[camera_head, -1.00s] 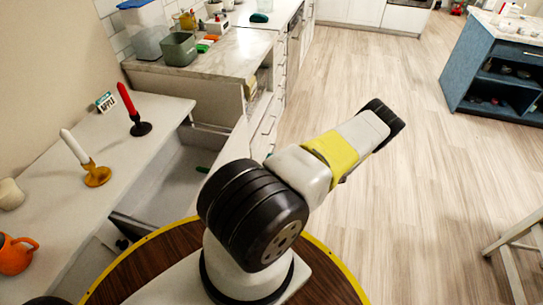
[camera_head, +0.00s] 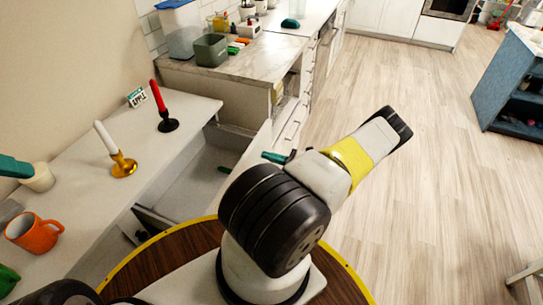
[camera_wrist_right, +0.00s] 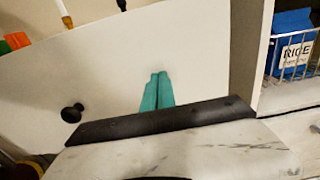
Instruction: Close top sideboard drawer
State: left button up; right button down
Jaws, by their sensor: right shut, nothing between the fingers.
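The top sideboard drawer (camera_head: 198,185) stands open in the head view, its interior visible beside the white sideboard (camera_head: 75,215). My right gripper (camera_head: 272,157) is on the outer side of the drawer front. In the right wrist view, its teal fingers (camera_wrist_right: 157,92) are shut and empty, pointing at the white drawer front (camera_wrist_right: 190,65), to the right of a black knob (camera_wrist_right: 72,113). I cannot tell whether they touch it. My left gripper is not clearly seen.
A red candle (camera_head: 158,98), a white candle (camera_head: 105,138) and an orange mug (camera_head: 33,233) stand on the sideboard. A teal piece (camera_head: 14,167) at the left edge is unclear. A marble-topped counter (camera_head: 235,68) adjoins beyond. The floor (camera_head: 420,165) to the right is clear.

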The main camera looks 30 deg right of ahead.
jog(key=x, duration=2.4)
jog(key=shift+w, duration=0.3)
jog(key=shift+a+r, duration=0.1)
jog(key=shift+a, duration=0.05)
jog(key=shift+s, duration=0.1)
